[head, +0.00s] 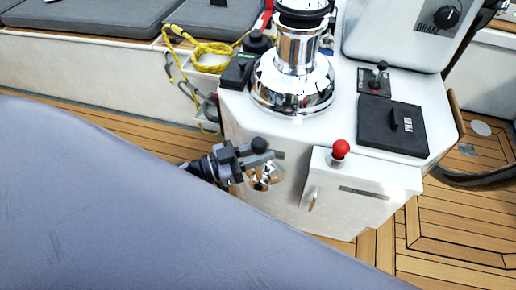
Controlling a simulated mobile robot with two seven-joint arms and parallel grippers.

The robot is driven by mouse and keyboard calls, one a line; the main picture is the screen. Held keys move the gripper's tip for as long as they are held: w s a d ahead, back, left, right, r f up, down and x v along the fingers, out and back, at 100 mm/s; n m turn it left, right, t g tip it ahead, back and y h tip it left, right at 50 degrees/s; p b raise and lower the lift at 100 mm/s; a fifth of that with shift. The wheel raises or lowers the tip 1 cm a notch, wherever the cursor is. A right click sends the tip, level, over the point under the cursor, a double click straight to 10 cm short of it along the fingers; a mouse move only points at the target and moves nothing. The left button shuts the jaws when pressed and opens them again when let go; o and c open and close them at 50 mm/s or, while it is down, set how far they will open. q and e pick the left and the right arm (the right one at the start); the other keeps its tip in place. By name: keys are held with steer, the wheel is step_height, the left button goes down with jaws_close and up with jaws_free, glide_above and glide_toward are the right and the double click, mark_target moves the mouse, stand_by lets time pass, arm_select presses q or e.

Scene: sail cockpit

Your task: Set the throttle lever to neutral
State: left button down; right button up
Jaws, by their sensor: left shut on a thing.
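The throttle lever stands at the side of the white pedestal (234,118), with a black ball knob (260,145) at its top and a round chrome mount (264,176) below. My left gripper (242,161) reaches in from the left at the lever, just below and left of the knob. It is shut on the lever. The gripper hides much of the lever's shaft, so its exact tilt is hard to tell. My right gripper is not in view.
A chrome winch (293,80) stands on the pedestal above. A white box with a red knob (340,149) is close on the right. A small joystick (376,78) and black hatch (392,125) lie farther right. A large blue-grey surface (130,220) hides the lower left.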

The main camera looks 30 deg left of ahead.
arm_select(q)
steer(key=shift+w+r, duration=0.2)
steer(key=shift+r, duration=0.3)
steer(key=c, duration=1)
jaws_free()
steer(key=shift+s+f, duration=0.1)
steer(key=shift+s, duration=0.05)
steer(key=shift+f, duration=0.1)
steer(key=v, duration=0.7)
